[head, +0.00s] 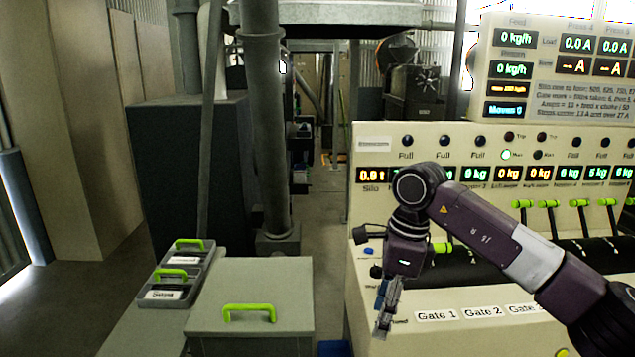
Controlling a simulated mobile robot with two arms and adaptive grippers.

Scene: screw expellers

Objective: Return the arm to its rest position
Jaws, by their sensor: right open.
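My right arm comes in from the lower right across the cream control panel (395,150). My right gripper (383,318) points down in front of the panel's left part, near the "Gate 1" label (436,315). Its jaws are seen edge-on and I see nothing held in them. The gripper hides part of the panel front and a label beside it. My left gripper is not in the head view.
A grey box with a green handle (250,311) stands left of the gripper. A tray (168,300) with green-handled lids lies further left. Green-tipped levers (550,205) line the panel at right. A grey pipe (265,120) stands behind. An open aisle (328,205) runs back.

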